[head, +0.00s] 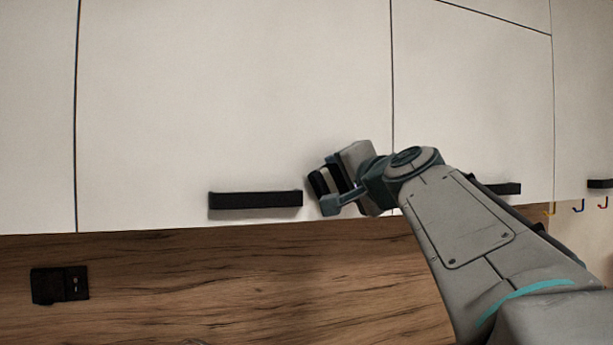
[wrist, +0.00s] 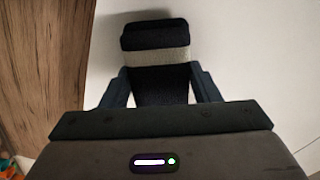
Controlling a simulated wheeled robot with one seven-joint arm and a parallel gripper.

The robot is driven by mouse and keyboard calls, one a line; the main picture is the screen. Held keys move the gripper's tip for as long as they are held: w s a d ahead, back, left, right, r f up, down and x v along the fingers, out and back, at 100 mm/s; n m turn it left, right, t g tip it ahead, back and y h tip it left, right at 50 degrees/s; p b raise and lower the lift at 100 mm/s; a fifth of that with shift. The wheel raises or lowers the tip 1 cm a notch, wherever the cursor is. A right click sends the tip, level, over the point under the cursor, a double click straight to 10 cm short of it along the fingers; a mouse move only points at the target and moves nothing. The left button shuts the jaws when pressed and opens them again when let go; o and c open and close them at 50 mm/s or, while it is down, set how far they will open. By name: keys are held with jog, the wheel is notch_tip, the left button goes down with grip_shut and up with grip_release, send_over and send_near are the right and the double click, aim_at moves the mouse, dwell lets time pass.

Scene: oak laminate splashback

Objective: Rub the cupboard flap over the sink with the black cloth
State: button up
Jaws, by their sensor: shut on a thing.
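A wide white cupboard flap (head: 235,95) fills the middle of the head view, with a black bar handle (head: 255,200) near its lower edge. My gripper (head: 328,190) is in front of its lower right part, just right of the handle. It is shut on the black cloth (head: 318,184), which looks like a folded dark pad with a grey band in the wrist view (wrist: 155,37). The cloth is close to the white face; I cannot tell whether it touches. The sink is not in view.
Another white flap (head: 470,90) with a black handle (head: 500,188) lies to the right, partly behind my arm. The oak splashback (head: 200,290) runs below, with a black socket (head: 60,285) at left. Small coloured hooks (head: 578,206) hang at far right.

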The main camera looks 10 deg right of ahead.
jog(key=shift+w+a, duration=0.2)
jog(key=shift+w, duration=0.7)
dwell(0.4)
jog(key=shift+w+d+f+b, duration=0.15)
jog(key=shift+d+b, duration=0.3)
jog(key=shift+d, duration=0.9)
jog(key=shift+w+d+b, duration=0.55)
jog(key=shift+w+d, duration=0.05)
jog(key=shift+d, duration=1.65)
jog(key=shift+s+a+r+p, duration=0.1)
jog(key=shift+s+a, duration=0.15)
jog(key=shift+a, duration=0.95)
jog(key=shift+s+a+r+p, duration=0.1)
jog(key=shift+s+a, duration=0.1)
jog(key=shift+a, duration=1)
jog(key=shift+s+a+p, duration=0.1)
jog(key=shift+s+a, duration=0.15)
jog(key=shift+a, duration=0.95)
jog(key=shift+r, duration=0.1)
